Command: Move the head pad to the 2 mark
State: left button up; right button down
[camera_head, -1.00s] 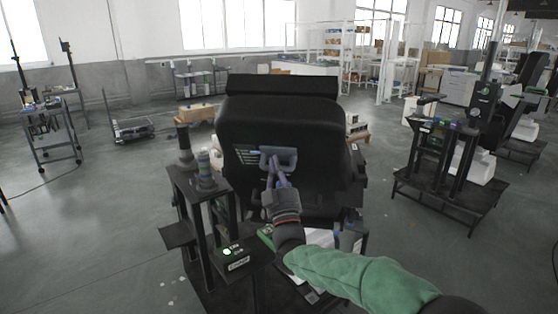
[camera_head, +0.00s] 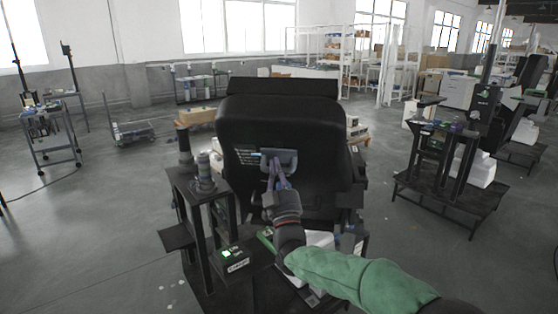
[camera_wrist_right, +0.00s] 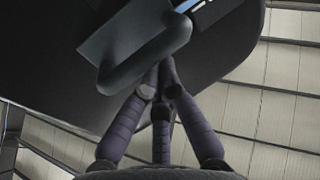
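A large black padded panel (camera_head: 240,122) stands upright ahead, with a narrower black pad (camera_head: 283,87) along its top, which looks like the head pad. A grey handle (camera_head: 290,157) sits on the panel's face. Beside it is a small scale with pale marks (camera_head: 247,157); its numbers are too small to read. My right gripper (camera_head: 273,165) is at the handle. In the right wrist view, its purple fingers (camera_wrist_right: 162,72) come together at the grey handle (camera_wrist_right: 150,62) and seem shut on it; the tips are partly hidden. My left gripper is not in view.
A black stand with a grey knob (camera_head: 205,172) and a green-lit box (camera_head: 230,258) is close at the panel's left. Another black column unit (camera_head: 450,160) stands at the right. A cart (camera_head: 48,135) is at the far left. Open floor lies between them.

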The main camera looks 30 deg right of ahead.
jog(key=shift+w+d+f+b, duration=0.3)
jog(key=shift+w+f+b, duration=0.1)
jog(key=shift+f+b, duration=0.3)
jog(key=shift+w+d+f+b, duration=0.3)
jog(key=shift+w+f+b, duration=0.05)
jog(key=shift+f+b, duration=0.35)
jog(key=shift+w+d+f+b, duration=0.3)
jog(key=shift+w+f+b, duration=0.1)
jog(key=shift+f+b, duration=0.25)
dwell(1.4)
jog(key=shift+r, duration=0.15)
jog(key=shift+s+a+r, duration=0.3)
jog(key=shift+s+r, duration=0.1)
jog(key=shift+r, duration=0.2)
dwell(0.4)
jog(key=s+a+f, duration=0.4)
jog(key=s+f, duration=0.1)
jog(key=shift+s+a+f, duration=0.2)
jog(key=shift+s+a, duration=0.05)
jog(key=shift+a, duration=0.1)
dwell(0.6)
dwell(0.9)
